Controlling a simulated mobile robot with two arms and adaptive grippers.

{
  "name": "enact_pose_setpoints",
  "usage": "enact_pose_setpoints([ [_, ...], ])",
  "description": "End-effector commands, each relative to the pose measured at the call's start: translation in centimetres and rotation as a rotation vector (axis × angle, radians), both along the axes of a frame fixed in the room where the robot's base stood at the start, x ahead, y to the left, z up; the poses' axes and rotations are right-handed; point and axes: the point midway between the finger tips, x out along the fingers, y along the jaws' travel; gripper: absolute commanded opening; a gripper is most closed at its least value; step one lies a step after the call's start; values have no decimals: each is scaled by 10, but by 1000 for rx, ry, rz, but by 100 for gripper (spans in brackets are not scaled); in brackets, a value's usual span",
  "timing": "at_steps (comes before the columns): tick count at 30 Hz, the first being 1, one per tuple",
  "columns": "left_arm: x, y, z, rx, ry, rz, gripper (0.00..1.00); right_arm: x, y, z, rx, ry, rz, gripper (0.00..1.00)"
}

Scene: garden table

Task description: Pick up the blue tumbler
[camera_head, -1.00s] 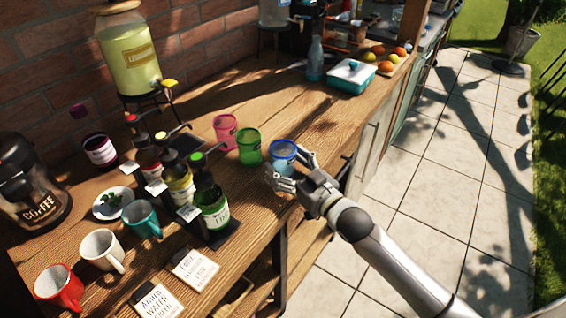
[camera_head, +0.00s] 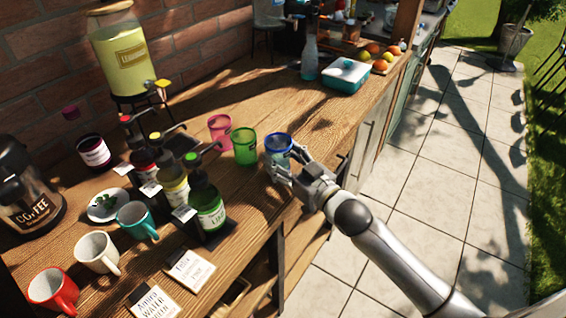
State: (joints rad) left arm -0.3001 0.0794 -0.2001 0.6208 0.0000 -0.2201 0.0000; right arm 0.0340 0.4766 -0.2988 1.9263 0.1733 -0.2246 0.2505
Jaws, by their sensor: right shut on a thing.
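The blue tumbler (camera_head: 278,145) stands upright near the front edge of the wooden table, at the right end of a row of tumblers. My right gripper (camera_head: 284,165) reaches in from the lower right and is shut on the blue tumbler, with its fingers around the tumbler's sides. The fingers hide part of the tumbler's lower side. I cannot tell whether its base is off the table. My left gripper is not in view.
A green tumbler (camera_head: 244,146) stands close to the left, with a pink tumbler (camera_head: 220,130) beyond it. Syrup bottles (camera_head: 206,203) with pumps stand further left. A teal box (camera_head: 346,76) is at the back. The wooden table (camera_head: 300,110) is clear behind the tumblers.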

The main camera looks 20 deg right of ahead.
Motion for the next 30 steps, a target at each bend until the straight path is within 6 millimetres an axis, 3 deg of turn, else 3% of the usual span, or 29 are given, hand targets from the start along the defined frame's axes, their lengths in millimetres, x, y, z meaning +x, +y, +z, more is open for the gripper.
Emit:
enact_pose_setpoints([
  [3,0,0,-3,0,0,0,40,0,0,13,0,-4,0,30],
  [20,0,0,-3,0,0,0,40,-49,14,73,0,-3,1,30],
  [30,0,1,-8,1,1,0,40,-91,27,91,2,-2,0,30],
])
